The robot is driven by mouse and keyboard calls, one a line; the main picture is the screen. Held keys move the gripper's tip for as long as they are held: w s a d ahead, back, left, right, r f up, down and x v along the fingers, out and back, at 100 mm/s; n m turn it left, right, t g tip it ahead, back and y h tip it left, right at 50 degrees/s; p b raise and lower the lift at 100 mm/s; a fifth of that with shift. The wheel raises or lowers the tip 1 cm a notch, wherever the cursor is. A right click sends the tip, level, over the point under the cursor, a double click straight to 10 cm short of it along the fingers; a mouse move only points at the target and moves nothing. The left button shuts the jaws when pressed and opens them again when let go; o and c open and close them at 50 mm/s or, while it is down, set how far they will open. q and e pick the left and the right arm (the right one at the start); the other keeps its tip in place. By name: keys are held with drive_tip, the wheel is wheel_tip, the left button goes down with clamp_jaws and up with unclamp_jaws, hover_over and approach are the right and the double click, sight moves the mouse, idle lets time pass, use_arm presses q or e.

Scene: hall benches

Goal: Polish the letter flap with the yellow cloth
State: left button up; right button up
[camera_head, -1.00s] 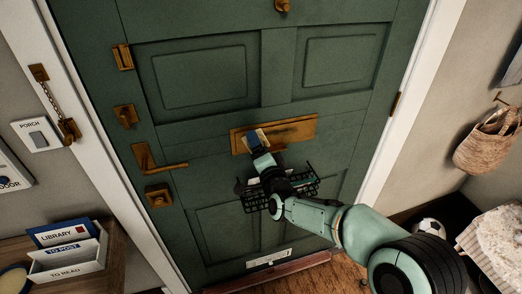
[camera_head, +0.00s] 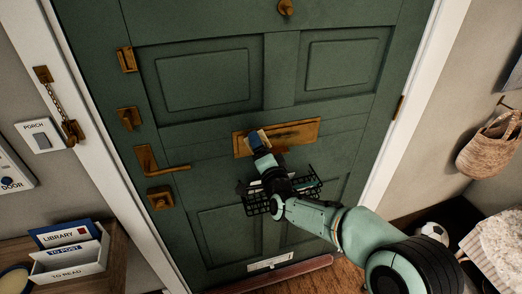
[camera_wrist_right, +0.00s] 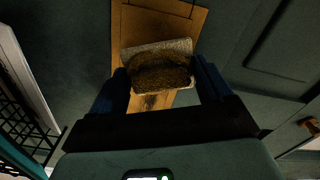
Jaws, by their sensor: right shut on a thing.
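The brass letter flap (camera_head: 295,134) is set across the middle of the green door and looks closed. My right gripper (camera_head: 257,139) is at the left part of the flap. It is shut on the yellow cloth (camera_head: 264,135), of which only a small pale edge shows in the head view. In the right wrist view the cloth (camera_wrist_right: 160,66) is a folded pad, brownish-yellow with a paler rim, between the fingers of the gripper (camera_wrist_right: 163,85). It lies over the brass flap (camera_wrist_right: 158,22) and seems to touch it. My left gripper is not in view.
A black wire basket (camera_head: 257,203) hangs on the door below the flap, close to my right wrist. A brass lever handle (camera_head: 165,167) is at the left. A letter rack (camera_head: 69,262) stands on the side table. A woven bag (camera_head: 488,153) hangs at the right.

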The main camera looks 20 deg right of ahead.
drive_tip(key=shift+w, duration=0.6)
